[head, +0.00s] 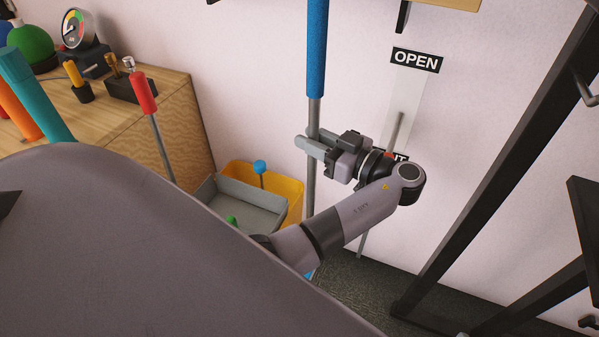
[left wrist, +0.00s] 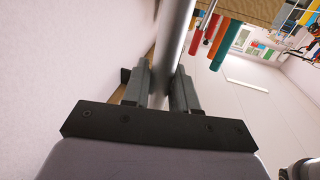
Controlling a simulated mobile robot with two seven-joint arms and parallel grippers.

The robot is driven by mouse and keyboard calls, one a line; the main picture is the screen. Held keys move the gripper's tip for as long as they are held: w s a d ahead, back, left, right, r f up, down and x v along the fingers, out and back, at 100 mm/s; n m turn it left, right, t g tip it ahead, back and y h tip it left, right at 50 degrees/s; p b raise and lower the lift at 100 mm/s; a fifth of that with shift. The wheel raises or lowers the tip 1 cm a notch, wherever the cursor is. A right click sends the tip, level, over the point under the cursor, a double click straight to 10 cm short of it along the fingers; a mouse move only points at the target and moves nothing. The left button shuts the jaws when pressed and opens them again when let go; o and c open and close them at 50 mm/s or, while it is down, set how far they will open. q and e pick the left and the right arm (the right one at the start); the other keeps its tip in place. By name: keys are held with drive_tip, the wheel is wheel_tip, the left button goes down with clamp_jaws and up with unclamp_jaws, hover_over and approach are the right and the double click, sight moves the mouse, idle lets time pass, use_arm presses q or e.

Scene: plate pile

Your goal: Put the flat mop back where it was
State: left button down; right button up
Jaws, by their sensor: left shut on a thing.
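The flat mop's upright pole, with a blue grip (head: 316,50) above a grey shaft, stands in the middle of the head view. My left gripper (head: 312,143) is shut around the grey shaft just below the blue grip. In the left wrist view the shaft (left wrist: 174,40) runs between the two fingers (left wrist: 160,88). The pole's lower end and the mop head are mostly hidden behind my arm; a bit of blue shows near the floor. My right gripper is not in view.
A mop bucket, yellow (head: 287,183) with a grey tray (head: 245,202), stands left of the pole. A wooden bench (head: 185,125) holds tools at left. A black frame (head: 500,165) stands at right. An OPEN sign (head: 416,61) and a thin grey rod (head: 393,135) are by the wall.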

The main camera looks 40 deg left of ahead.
use_arm(q)
drive_tip(key=b, duration=0.5)
hover_over(308, 201)
drive_tip(key=w, duration=0.1)
drive_tip(key=f, duration=1)
drive_tip(key=shift+a, duration=0.35)
wheel_tip(308, 201, down, 5)
drive_tip(key=shift+b, duration=1)
drive_tip(key=shift+f, duration=0.5)
wheel_tip(308, 201, down, 3)
drive_tip(key=shift+b, duration=1.2)
drive_tip(key=shift+f, duration=0.3)
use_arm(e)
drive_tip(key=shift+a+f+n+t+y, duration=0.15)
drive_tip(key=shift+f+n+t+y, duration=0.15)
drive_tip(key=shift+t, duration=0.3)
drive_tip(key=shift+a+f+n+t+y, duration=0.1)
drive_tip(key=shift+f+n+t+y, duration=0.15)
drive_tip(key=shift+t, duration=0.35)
use_arm(q)
drive_tip(key=shift+f, duration=0.15)
